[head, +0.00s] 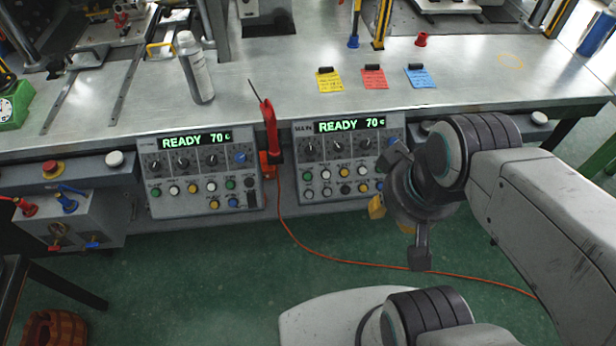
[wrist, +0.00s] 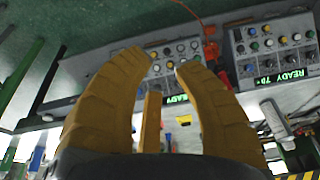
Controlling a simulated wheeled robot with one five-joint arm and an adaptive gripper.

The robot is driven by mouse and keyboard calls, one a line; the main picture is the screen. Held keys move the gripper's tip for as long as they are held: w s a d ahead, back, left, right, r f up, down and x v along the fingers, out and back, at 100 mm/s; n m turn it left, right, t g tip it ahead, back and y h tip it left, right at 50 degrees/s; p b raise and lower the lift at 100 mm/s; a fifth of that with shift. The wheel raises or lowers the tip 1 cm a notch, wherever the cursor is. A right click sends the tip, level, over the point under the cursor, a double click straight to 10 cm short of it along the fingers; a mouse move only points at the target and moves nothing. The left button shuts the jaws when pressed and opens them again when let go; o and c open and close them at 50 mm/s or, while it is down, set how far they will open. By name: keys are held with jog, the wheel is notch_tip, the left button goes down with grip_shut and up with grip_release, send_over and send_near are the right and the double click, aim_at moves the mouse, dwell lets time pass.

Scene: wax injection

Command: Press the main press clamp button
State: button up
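The main press control panel (head: 350,165), marked MAIN, hangs on the bench front and reads READY 70. It has dark knobs above and several white, green, yellow and blue buttons below. The labels are too small to tell which button is the clamp. My gripper (head: 377,208) is at the panel's lower right, mostly hidden by my wrist, with a yellow finger showing. In the wrist view my gripper (wrist: 164,60) is open and empty, its two yellow fingers apart. Behind the fingertips lies the main panel (wrist: 180,72), upside down and partly covered. I cannot tell whether a finger touches it.
A similar panel (head: 200,172), also reading READY, is to the left. A red tool (head: 269,130) hangs between them, with an orange cable (head: 330,258) trailing across the green floor. A spray can (head: 194,68) and coloured notes (head: 373,80) are on the benchtop.

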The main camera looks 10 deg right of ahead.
grip_shut()
dwell(1.1)
